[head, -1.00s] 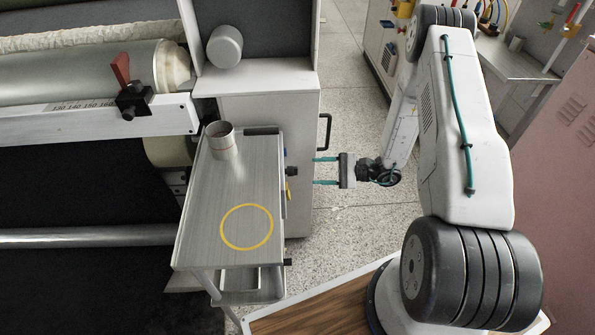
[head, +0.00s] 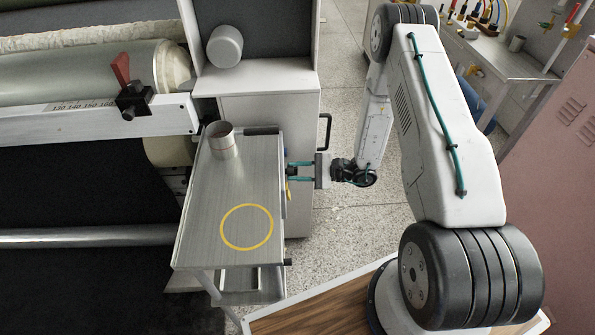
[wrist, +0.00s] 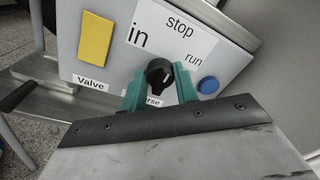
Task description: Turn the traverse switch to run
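The traverse switch is a round black knob (wrist: 159,73) on a light grey panel in the wrist view. The words in, stop and run stand on a white label (wrist: 172,36) above it. A small pale mark shows on the knob, but I cannot tell which word it points to. The fingers hide part of the label below, where "erse" shows. In the head view, my gripper (head: 300,171) reaches left to the panel, behind the cart's right edge.
A yellow plate (wrist: 95,37) sits above a Valve label, and a blue button (wrist: 208,85) is right of the knob. In the head view, a grey cart (head: 205,205) with a metal cup (head: 222,145) stands left of my gripper. A black handle (head: 325,131) is above it.

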